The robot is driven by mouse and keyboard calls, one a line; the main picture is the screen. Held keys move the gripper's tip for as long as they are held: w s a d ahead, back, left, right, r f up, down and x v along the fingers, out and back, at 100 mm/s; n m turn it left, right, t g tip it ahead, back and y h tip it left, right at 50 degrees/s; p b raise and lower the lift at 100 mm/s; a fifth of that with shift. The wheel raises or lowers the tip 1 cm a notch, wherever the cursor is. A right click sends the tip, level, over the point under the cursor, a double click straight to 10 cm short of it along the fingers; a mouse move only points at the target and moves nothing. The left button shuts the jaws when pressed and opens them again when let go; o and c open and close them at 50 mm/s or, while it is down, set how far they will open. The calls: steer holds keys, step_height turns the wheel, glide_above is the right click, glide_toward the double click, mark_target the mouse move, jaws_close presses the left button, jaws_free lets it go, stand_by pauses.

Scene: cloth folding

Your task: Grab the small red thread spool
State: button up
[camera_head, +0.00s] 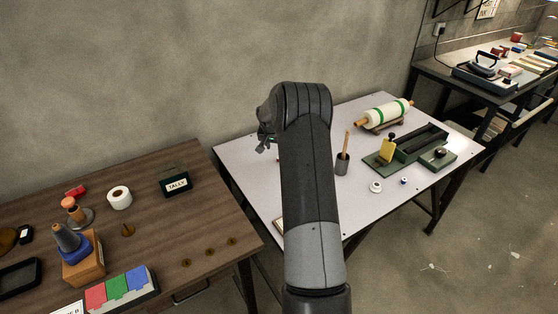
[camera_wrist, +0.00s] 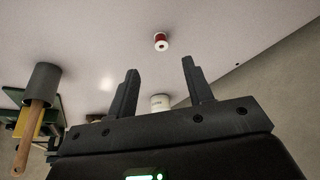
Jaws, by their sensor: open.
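The small red thread spool (camera_wrist: 160,41) shows in the wrist view, with pale ends, standing on the light tabletop. My gripper (camera_wrist: 159,68) is open and empty. The spool appears just beyond the fingertips, roughly centred between the two fingers and apart from both. In the head view my arm covers much of the white table (camera_head: 248,172), and I cannot make out the red spool there for sure. Part of my gripper (camera_head: 264,142) shows at the left of the arm's bend.
A cup (camera_wrist: 42,82) with a wooden stick stands left in the wrist view. A white cylinder (camera_wrist: 160,102) sits between the finger bases. In the head view, a white ring (camera_head: 376,187), small blue spool (camera_head: 404,181), green stand (camera_head: 410,148) and rolling pin (camera_head: 386,113) occupy the table's right side.

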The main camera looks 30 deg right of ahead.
steer(key=x, duration=0.4)
steer(key=shift+f, duration=0.35)
steer(key=shift+w+x, duration=0.15)
steer(key=shift+x, duration=1.35)
steer(key=shift+w+x, duration=0.15)
steer(key=shift+x, duration=1.35)
steer(key=shift+d+r, duration=0.15)
jaws_close()
